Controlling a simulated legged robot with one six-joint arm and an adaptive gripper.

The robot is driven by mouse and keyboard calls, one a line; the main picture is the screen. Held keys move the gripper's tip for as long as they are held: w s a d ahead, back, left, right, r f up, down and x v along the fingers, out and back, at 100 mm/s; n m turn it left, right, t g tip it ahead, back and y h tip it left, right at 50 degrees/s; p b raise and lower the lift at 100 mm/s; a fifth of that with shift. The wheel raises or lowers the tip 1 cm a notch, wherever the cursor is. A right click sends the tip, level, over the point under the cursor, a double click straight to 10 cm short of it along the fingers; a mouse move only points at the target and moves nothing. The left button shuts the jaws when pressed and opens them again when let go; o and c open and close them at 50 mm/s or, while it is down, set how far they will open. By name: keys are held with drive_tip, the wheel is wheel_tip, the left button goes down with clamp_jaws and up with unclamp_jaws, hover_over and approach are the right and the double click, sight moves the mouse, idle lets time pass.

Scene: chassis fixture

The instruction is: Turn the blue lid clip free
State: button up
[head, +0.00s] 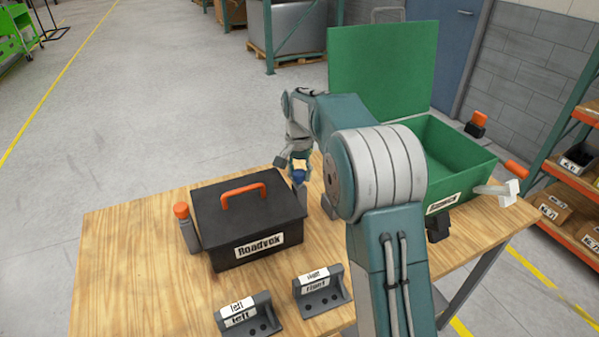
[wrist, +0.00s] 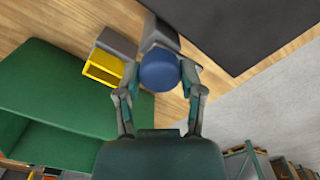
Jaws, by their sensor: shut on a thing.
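The black box labelled Roadvek (head: 245,205) stands on the wooden table, lid down, with an orange handle on top. The blue lid clip (head: 299,175) is at the box's right side, above a dark grey post. In the wrist view the blue clip (wrist: 159,70) shows as a round blue cap between my fingertips. My gripper (wrist: 160,88) is shut on it. In the head view my gripper (head: 293,164) is small and partly hides the clip. An orange-capped clip (head: 182,222) stands upright at the box's left side.
A green box (head: 450,150) with its lid raised stands at the right, with orange-capped parts at its sides. Grey holders labelled left (head: 247,317) and right (head: 322,292) sit at the front. A yellow hollow piece (wrist: 102,67) lies near the clip. The table's left is clear.

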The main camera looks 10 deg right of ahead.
sight(298, 171)
drive_tip(key=shift+f+m, duration=0.2)
drive_tip(key=shift+m, duration=0.4)
drive_tip(key=o, duration=1.2)
drive_tip(key=shift+a, duration=0.1)
drive_tip(key=shift+c, duration=0.2)
drive_tip(key=shift+r, duration=0.15)
wheel_tip(298, 171, up, 12)
